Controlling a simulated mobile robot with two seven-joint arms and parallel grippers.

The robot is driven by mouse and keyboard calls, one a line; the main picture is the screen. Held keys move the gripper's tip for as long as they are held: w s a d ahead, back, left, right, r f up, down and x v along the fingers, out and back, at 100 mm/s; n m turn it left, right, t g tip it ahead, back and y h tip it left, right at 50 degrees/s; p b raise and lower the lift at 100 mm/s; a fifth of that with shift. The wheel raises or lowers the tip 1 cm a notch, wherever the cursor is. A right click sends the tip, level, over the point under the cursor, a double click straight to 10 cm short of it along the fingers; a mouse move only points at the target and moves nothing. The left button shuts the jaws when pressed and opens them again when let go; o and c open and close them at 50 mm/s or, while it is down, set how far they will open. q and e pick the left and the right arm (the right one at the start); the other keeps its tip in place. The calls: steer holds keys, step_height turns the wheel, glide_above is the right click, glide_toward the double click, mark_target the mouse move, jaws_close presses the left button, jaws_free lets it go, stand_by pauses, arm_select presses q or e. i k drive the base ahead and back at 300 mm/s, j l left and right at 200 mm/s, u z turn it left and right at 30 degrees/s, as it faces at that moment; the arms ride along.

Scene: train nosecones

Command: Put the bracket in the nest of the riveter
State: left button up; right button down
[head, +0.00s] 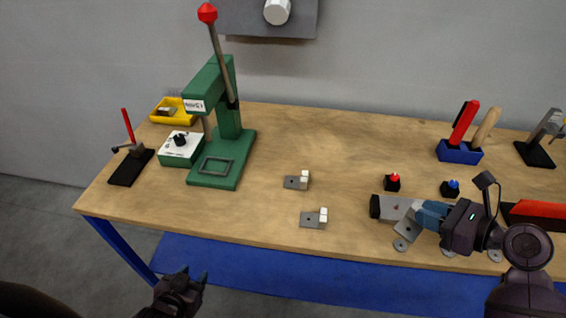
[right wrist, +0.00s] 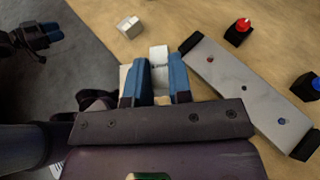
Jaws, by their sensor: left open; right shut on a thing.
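The green riveter (head: 222,125) stands at the left of the table, its red-knobbed lever raised. Its nest (head: 214,169) is a dark square frame on the base and looks empty. My right gripper (head: 425,214) is at the right front of the table, shut on a bracket; the white labelled block of this bracket (right wrist: 159,62) shows between the blue fingers in the right wrist view. Two more brackets, grey plates with white blocks, lie mid-table: one further back (head: 297,181), one nearer the front (head: 314,218). My left gripper (head: 190,283) is open and empty, off the table's front edge.
A grey bar with black ends (right wrist: 243,85) lies beside the right gripper, with a red button (head: 393,182) and a blue button (head: 450,188) behind it. A green-white box (head: 180,148), yellow bin (head: 186,116) and small black press (head: 130,165) flank the riveter. The middle back is clear.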

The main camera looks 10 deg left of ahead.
mark_target(217, 167)
steer(key=k+j, duration=0.15)
steer(key=j, duration=0.15)
steer(key=k+j+z, duration=0.1)
steer(key=j, duration=0.25)
steer(key=k+j, duration=0.1)
steer(key=j, duration=0.25)
steer(key=j+z, duration=0.1)
steer(key=j, duration=0.25)
steer(key=k+j, duration=0.15)
steer(key=j, duration=0.2)
steer(key=k+j+z, duration=0.1)
steer(key=j, duration=0.25)
steer(key=j+z, duration=0.1)
steer(key=j, duration=0.65)
steer(key=i+j+z, duration=0.1)
steer(key=j, duration=0.6)
steer(key=i+j, duration=0.15)
steer(key=j, duration=0.15)
steer(key=i+j, duration=0.15)
steer(key=j, duration=0.2)
